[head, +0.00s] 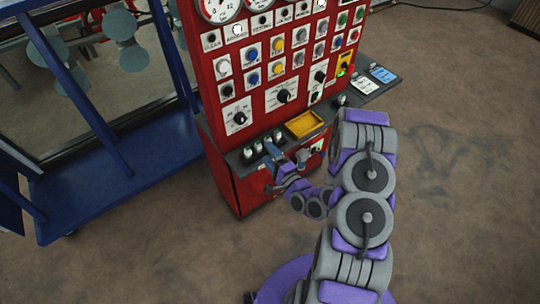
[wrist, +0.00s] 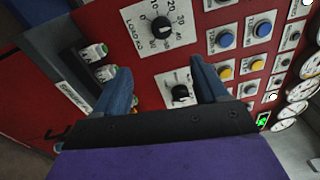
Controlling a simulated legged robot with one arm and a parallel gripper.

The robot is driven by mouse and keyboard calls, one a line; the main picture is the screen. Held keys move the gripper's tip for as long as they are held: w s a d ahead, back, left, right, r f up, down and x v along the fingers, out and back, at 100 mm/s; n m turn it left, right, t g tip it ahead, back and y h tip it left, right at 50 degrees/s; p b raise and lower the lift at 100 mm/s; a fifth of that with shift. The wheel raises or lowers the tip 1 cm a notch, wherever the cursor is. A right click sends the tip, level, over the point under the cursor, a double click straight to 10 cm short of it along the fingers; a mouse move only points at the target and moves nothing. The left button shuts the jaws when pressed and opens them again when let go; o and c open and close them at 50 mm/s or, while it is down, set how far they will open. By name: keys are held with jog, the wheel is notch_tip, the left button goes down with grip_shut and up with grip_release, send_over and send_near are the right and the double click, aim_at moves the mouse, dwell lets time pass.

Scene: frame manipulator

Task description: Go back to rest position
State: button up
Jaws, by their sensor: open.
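My gripper (head: 272,158) is in front of the red control panel (head: 268,115), near the left part of the panel's dark shelf. In the wrist view my gripper (wrist: 162,85) has its two blue fingers spread apart. A black knob (wrist: 180,92) on a white plate shows between the fingers, on the panel behind them. Nothing is held between the fingers. The head view is too small to tell whether a finger touches the shelf. My grey and purple arm is bent and reaches out toward the panel.
The shelf carries several small white-topped switches (head: 260,144) and a yellow tray (head: 304,124). Blue and white cards (head: 382,74) lie at its right end. A blue metal frame (head: 110,150) stands left of the panel. The brown floor (head: 455,170) at right is clear.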

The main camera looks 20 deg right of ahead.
dwell(0.3)
jog(key=s+d+r+n+g+h+b, duration=0.2)
jog(key=s+d+r+n+g+h, duration=0.45)
jog(key=s+r+n+g, duration=0.45)
jog(key=s+a+r+n+g, duration=0.2)
jog(key=s+a+r+g, duration=0.2)
jog(key=s, duration=0.8)
jog(key=s+a+r+n+g+y+b, duration=0.1)
jog(key=s+a+r+n+g, duration=0.2)
jog(key=s, duration=0.9)
jog(key=a+r+g, duration=0.1)
jog(key=a+r, duration=0.2)
jog(key=a, duration=0.1)
jog(key=shift+s, duration=0.4)
jog(key=shift+w+y, duration=0.1)
jog(key=shift+y, duration=0.15)
